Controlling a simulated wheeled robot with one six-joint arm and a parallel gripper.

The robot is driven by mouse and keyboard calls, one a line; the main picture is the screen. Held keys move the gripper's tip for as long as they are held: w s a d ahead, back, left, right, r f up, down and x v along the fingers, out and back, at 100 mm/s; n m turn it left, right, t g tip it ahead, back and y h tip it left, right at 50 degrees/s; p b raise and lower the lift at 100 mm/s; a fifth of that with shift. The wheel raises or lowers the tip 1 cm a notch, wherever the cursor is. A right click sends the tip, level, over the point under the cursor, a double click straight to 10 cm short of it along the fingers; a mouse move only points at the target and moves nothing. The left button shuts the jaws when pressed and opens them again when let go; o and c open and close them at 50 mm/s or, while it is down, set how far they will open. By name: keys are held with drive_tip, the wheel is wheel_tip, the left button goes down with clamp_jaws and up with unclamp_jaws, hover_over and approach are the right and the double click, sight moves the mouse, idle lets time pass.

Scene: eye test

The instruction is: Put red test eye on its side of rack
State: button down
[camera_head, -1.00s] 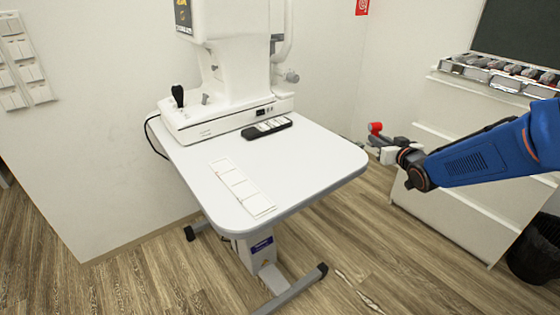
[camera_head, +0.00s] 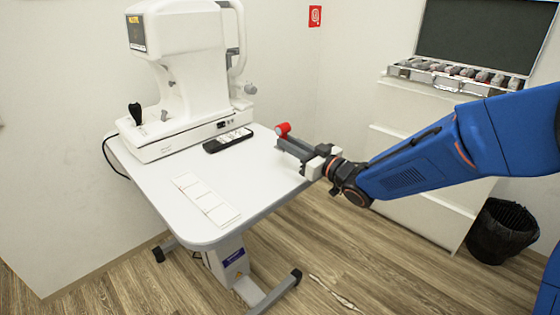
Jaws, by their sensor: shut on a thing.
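The red test eye (camera_head: 282,129) is a small red cylinder at the tip of my gripper (camera_head: 288,141). My gripper is shut on it and holds it in the air by the right edge of the white table (camera_head: 256,192). A dark, narrow holder (camera_head: 228,140) with pale pieces lies on the table at the foot of the eye machine. A flat white strip (camera_head: 206,199) divided into several panels lies nearer the table's front. I cannot tell which of these two is the rack.
A white eye machine (camera_head: 185,80) with a black joystick stands at the table's back. An open case (camera_head: 450,72) with several small pieces lies on a white cabinet (camera_head: 400,125) at the right. A black bin (camera_head: 500,232) stands on the floor. The table's right part is clear.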

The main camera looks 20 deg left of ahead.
sight(289, 166)
drive_tip(key=shift+f, duration=2.55)
drive_tip(key=shift+f, duration=0.15)
drive_tip(key=c, duration=1.7)
unclamp_jaws()
drive_tip(key=shift+d, duration=0.25)
drive_tip(key=v, duration=1.1)
drive_tip(key=shift+s+d, duration=0.2)
